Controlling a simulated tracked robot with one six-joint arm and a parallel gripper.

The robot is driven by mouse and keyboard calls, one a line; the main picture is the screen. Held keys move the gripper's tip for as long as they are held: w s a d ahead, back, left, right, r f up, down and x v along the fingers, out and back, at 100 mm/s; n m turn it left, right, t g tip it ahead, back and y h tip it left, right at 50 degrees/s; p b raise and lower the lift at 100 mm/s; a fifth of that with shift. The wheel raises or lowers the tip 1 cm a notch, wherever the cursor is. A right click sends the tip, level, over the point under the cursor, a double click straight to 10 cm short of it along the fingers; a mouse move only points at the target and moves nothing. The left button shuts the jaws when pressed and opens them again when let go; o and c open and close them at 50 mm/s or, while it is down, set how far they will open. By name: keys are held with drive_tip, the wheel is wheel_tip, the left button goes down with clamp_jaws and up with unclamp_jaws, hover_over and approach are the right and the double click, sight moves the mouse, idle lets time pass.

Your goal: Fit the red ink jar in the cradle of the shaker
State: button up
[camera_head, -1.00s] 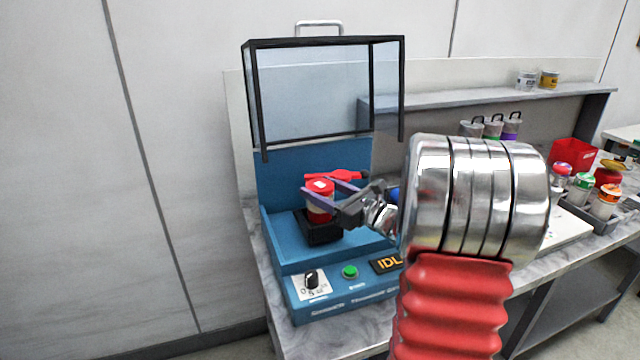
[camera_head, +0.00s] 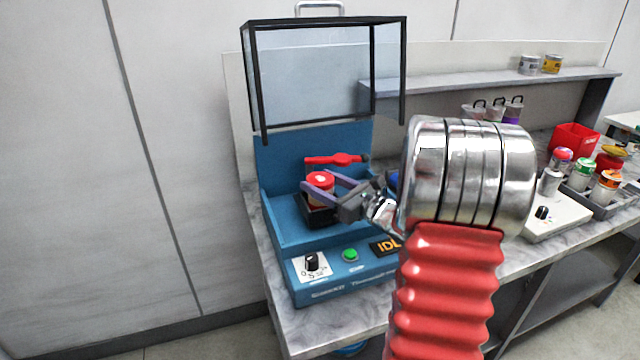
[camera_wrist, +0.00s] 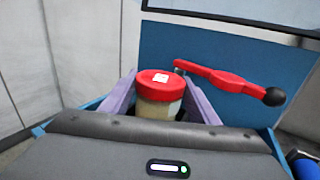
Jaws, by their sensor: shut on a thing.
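The red-lidded ink jar (camera_head: 320,181) stands upright at the black cradle (camera_head: 317,217) of the blue shaker (camera_head: 290,248). Its lower part is inside or behind the cradle wall, so I cannot tell whether it rests on the bottom. My gripper (camera_head: 326,184) comes from the right and is shut on the jar. In the wrist view the two purple fingers flank the jar (camera_wrist: 160,88). A red clamp arm with a dark knob (camera_head: 335,160) lies behind and above the jar, swung to the right, not over the lid; it also shows in the wrist view (camera_wrist: 225,80).
The shaker's clear guard (camera_head: 315,75) is raised above the cradle. A dial (camera_head: 312,262), a green button (camera_head: 350,255) and an "IDL" display (camera_head: 385,247) are on its front. Several jars (camera_head: 583,182) and a red bin (camera_head: 573,138) stand at the right.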

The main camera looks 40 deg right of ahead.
drive_tip(key=shift+f, duration=0.2)
drive_tip(key=o, duration=1.6)
drive_tip(key=shift+f, duration=0.1)
drive_tip(key=v, duration=1.3)
drive_tip(key=shift+s+d, duration=0.15)
drive_tip(key=shift+s, duration=0.25)
